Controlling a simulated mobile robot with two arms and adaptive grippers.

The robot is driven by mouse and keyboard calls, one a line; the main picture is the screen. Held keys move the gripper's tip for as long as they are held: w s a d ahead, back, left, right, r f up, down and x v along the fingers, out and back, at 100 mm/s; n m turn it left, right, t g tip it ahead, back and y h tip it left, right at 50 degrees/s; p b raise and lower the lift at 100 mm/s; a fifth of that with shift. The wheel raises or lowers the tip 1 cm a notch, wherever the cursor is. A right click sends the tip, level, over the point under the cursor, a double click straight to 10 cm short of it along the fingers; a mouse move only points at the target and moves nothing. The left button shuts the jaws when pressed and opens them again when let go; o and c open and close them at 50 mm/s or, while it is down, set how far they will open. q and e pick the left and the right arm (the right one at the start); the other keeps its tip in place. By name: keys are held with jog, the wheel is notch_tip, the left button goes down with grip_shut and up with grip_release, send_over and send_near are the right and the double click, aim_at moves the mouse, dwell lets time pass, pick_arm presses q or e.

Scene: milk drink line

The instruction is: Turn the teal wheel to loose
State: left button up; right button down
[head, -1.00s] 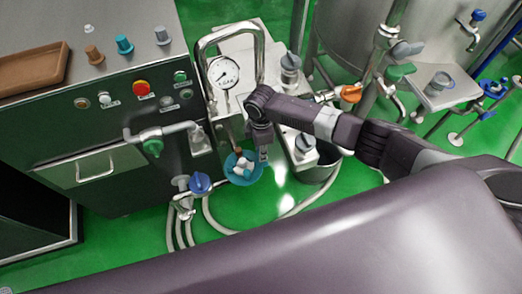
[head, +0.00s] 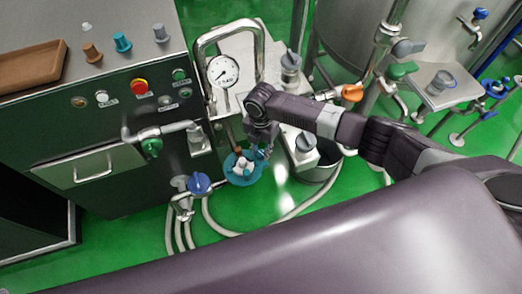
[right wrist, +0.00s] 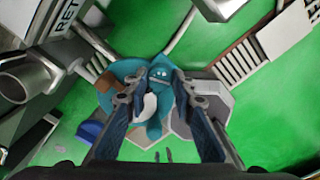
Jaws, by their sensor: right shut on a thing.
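The teal wheel (head: 233,179) sits low beside the steel pipework, below the pressure gauge. Its middle shows pale and grey parts. My right gripper (head: 259,152) reaches down to it from the right and is shut on it at the wheel's upper right. In the right wrist view, the teal wheel (right wrist: 122,70) lies between and behind the two fingers of my right gripper (right wrist: 158,84), which hide part of it. The exact contact is hard to make out. My left gripper is not in view.
A blue knob (head: 199,183) stands close to the left of the wheel. The gauge (head: 223,71) and a bent steel pipe rise above it. A grey-knobbed valve (head: 306,142) is on the right. Pale hoses run over the green floor below.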

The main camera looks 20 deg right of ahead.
aim_at(261, 153)
jog(key=shift+r+n, duration=0.1)
jog(key=shift+n, duration=0.3)
jog(key=c, duration=1.6)
grip_release()
notch_tip(261, 153, up, 12)
